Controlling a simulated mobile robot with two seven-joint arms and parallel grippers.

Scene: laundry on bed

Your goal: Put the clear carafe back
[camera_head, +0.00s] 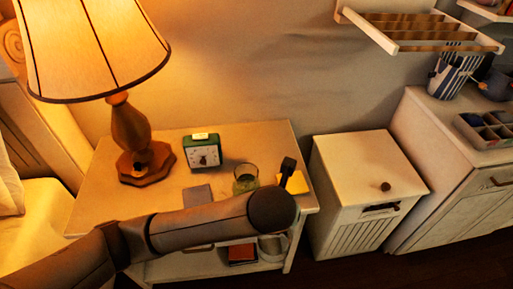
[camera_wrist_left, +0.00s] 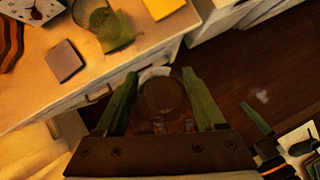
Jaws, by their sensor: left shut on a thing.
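The clear carafe (camera_wrist_left: 162,98) shows in the left wrist view as a round, see-through vessel with a pale rim. My left gripper (camera_wrist_left: 161,88) is shut on it, with one green finger on each side. In the head view my left arm reaches across the nightstand (camera_head: 145,200). A pale, clear cylinder below the arm's end (camera_head: 272,246) appears to be the carafe, in front of the nightstand's right part. The fingers are hidden there. A green finger-like part (camera_wrist_left: 258,119) at the lower right of the wrist view looks like my right gripper; its opening is unclear.
On the nightstand stand a lamp (camera_head: 130,135), a green clock (camera_head: 203,152), a grey pad (camera_head: 197,193), a drinking glass (camera_head: 245,179) and a yellow pad (camera_head: 293,183). A red book (camera_head: 242,254) lies on the lower shelf. A white cabinet (camera_head: 355,165) stands to the right.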

